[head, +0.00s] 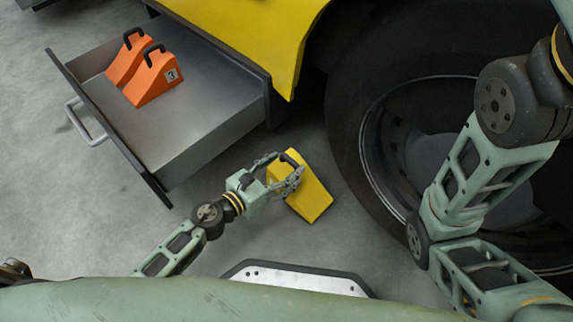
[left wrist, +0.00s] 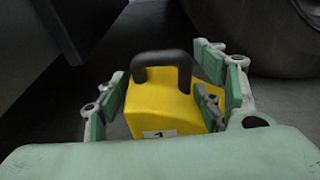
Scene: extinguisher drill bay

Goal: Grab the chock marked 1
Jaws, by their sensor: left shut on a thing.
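A yellow wedge-shaped chock (head: 310,198) with a black handle is beside the big tyre, to its left. In the left wrist view the yellow chock (left wrist: 165,105) carries a white label (left wrist: 159,134) that appears to read 1. My left gripper (head: 286,177) is shut on this chock at its handle end, with fingers on both sides. The left wrist view shows its fingers (left wrist: 170,95) flanking the handle. I cannot tell whether the chock touches the floor. My right gripper is out of view; only the right arm shows.
An open grey drawer (head: 185,128) at upper left holds two orange chocks (head: 127,60) (head: 152,83) with black handles; the nearer has a small label. The large black tyre (head: 345,130) and yellow bodywork (head: 240,30) bound the right and top. Bare floor lies below the drawer.

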